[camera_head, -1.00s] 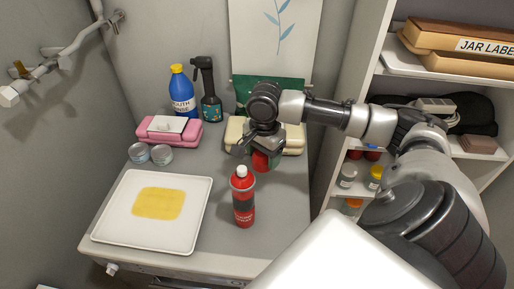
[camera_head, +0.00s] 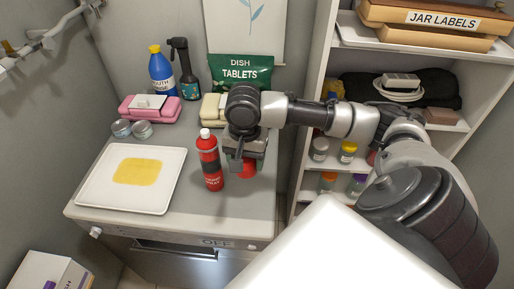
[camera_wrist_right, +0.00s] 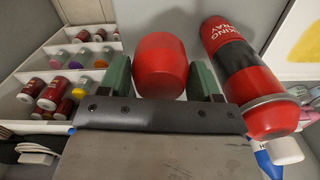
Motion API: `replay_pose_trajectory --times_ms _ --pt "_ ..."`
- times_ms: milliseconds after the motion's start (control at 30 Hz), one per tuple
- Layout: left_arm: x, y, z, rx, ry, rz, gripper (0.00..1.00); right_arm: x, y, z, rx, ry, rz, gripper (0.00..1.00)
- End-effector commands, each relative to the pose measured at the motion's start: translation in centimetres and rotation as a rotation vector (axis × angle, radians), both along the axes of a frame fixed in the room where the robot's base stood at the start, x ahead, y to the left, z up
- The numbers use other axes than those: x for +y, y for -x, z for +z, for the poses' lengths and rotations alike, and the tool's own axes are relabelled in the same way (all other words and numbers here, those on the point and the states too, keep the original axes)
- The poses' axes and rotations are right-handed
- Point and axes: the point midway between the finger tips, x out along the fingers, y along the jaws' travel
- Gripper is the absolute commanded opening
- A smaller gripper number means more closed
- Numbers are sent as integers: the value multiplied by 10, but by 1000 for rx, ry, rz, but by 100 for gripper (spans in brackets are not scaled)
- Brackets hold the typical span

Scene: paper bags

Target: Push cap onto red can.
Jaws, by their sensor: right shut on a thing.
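The red can (camera_head: 210,164), a spray can with a dark label band and a white nozzle on top, stands upright on the grey counter. It also shows in the right wrist view (camera_wrist_right: 240,68), right of the gripper. My right gripper (camera_head: 246,164) is just right of the can, with its fingers pointing down. It is shut on the red cap (camera_head: 248,171), which shows in the right wrist view (camera_wrist_right: 160,62) between the two green-padded fingers. The cap is beside the can, not on it. I cannot tell whether the cap touches the counter. My left gripper is not in view.
A white tray (camera_head: 95,186) with a yellow cloth (camera_head: 136,171) lies left of the can. Two small tins (camera_head: 142,130), pink and cream cases, a blue bottle (camera_head: 162,74) and a dark spray bottle (camera_head: 185,72) stand behind. Shelves (camera_head: 312,185) with jars are on the right.

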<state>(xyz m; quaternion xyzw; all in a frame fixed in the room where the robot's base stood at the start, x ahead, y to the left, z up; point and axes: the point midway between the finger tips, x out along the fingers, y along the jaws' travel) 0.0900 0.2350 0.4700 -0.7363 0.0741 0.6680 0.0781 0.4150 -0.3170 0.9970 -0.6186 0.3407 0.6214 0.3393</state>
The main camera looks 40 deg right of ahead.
Motion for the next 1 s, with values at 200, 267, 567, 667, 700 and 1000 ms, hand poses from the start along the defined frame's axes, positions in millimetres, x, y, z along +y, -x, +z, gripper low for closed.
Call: replay_pose_trajectory --times_ms 200,267,567,667,700,1000 --pt "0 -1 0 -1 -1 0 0 51 11 2 -3 -6 388 40" --pt "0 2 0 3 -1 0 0 65 15 3 -2 -6 497 40" --pt "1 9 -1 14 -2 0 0 121 28 5 -4 -6 944 40" --pt "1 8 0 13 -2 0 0 128 29 6 -2 0 1017 40" --pt "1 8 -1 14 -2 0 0 127 29 6 -3 1 1014 40" --pt "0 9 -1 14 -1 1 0 127 29 5 -1 -1 1008 40"
